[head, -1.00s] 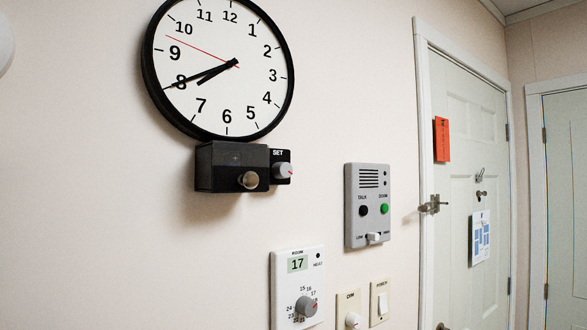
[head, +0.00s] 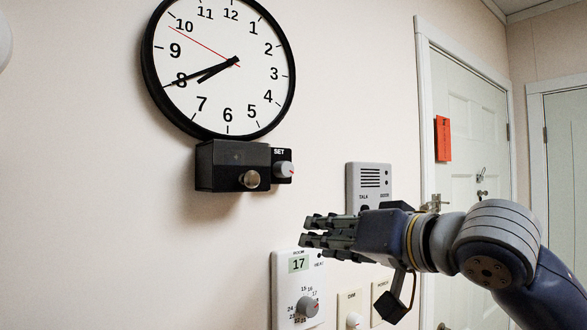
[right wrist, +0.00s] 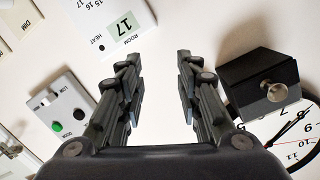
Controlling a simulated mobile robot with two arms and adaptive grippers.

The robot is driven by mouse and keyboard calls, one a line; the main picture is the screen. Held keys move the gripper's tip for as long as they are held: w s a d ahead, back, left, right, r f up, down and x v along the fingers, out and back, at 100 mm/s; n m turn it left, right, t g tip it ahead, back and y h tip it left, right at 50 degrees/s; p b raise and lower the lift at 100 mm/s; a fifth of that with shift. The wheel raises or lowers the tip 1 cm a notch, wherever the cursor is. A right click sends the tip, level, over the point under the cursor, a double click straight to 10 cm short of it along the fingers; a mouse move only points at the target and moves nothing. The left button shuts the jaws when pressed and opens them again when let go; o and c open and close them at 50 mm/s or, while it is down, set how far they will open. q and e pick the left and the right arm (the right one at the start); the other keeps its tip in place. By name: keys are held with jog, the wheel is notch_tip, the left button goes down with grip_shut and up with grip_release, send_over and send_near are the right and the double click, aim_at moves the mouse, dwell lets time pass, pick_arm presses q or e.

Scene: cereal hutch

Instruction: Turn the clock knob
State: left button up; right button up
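The round black-rimmed clock (head: 222,105) hangs on the wall, its hour and minute hands both near 8. Below it is a black box (head: 218,168) with a metal knob (head: 250,179). A pale knob with a red mark (head: 284,169) sits on the "SET" plate at its right. My right gripper (head: 307,231) points left, below and right of these knobs, apart from them. In the right wrist view its fingers (right wrist: 158,58) are spread and empty. There the metal knob (right wrist: 277,92) lies to the right, and the SET knob is not visible. My left gripper is not in view.
The thermostat (head: 286,286), dimmer (head: 350,308) and switch plate (head: 378,290) are low on the wall. The intercom (head: 368,178) is partly hidden behind my right gripper. A door (head: 470,120) stands at right. Wall left of the knobs is bare.

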jog(key=t+y, duration=0.1)
send_near(289, 168)
jog(key=v, duration=0.2)
jog(key=shift+m, duration=0.3)
jog(key=p+x, duration=0.4)
jog(key=x, duration=0.5)
jog(key=shift+w+a+r, duration=0.1)
jog(key=shift+a+r, duration=0.05)
jog(key=shift+w+a+p, duration=0.3)
jog(key=shift+w+a, duration=0.1)
jog(key=shift+w, duration=0.2)
grip_shut()
